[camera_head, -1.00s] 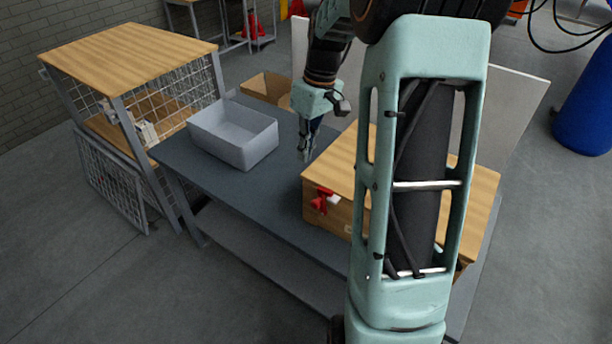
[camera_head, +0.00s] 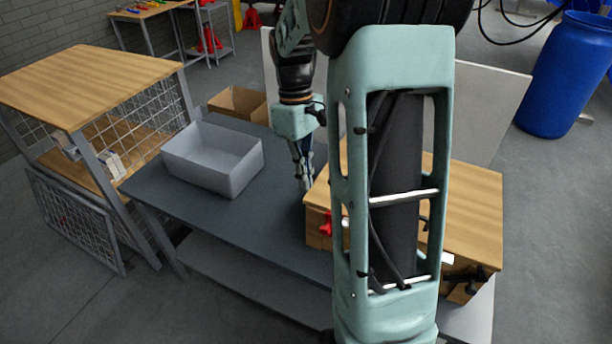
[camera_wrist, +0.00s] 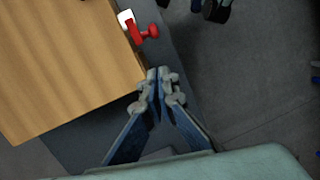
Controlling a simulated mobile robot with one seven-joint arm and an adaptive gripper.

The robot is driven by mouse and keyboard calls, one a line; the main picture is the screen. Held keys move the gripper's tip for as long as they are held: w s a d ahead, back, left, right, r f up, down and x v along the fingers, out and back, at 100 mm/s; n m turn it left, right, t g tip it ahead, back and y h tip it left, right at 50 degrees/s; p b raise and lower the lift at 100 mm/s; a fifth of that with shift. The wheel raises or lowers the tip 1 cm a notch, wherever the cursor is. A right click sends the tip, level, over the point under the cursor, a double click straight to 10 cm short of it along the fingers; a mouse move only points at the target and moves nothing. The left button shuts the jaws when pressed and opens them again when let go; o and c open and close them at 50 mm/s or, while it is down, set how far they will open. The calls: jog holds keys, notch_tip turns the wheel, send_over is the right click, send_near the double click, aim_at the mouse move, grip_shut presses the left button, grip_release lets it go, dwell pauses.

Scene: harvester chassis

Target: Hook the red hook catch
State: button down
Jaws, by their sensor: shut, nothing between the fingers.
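The red hook catch (camera_head: 327,225) is on the left side of a wooden box (camera_head: 455,205) on the grey table. In the head view my arm partly covers it. In the wrist view the red catch (camera_wrist: 141,31) sticks out from the box's edge beside a small white part (camera_wrist: 126,18). My gripper (camera_head: 305,186) points down just left of the box, a little behind the catch in the head view. In the wrist view my gripper (camera_wrist: 159,72) is shut and empty, its tips near the box edge and apart from the catch.
A grey open bin (camera_head: 215,160) stands on the left of the table (camera_head: 235,222), with a cardboard box (camera_head: 238,103) behind it. A wood-topped mesh cage (camera_head: 90,85) stands further left. A pale panel (camera_head: 488,100) rises behind the wooden box.

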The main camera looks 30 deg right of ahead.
aim_at(328, 227)
jog(key=s+d+f, duration=0.1)
jog(key=s+f, duration=0.3)
jog(key=f, duration=0.4)
jog(key=shift+s+f, duration=0.15)
jog(key=shift+f, duration=0.15)
jog(key=shift+d, duration=0.15)
jog(key=shift+s+d+r, duration=0.1)
jog(key=shift+s+d, duration=0.25)
jog(key=shift+s, duration=0.2)
jog(key=shift+s+d, duration=0.3)
jog(key=shift+s, duration=0.2)
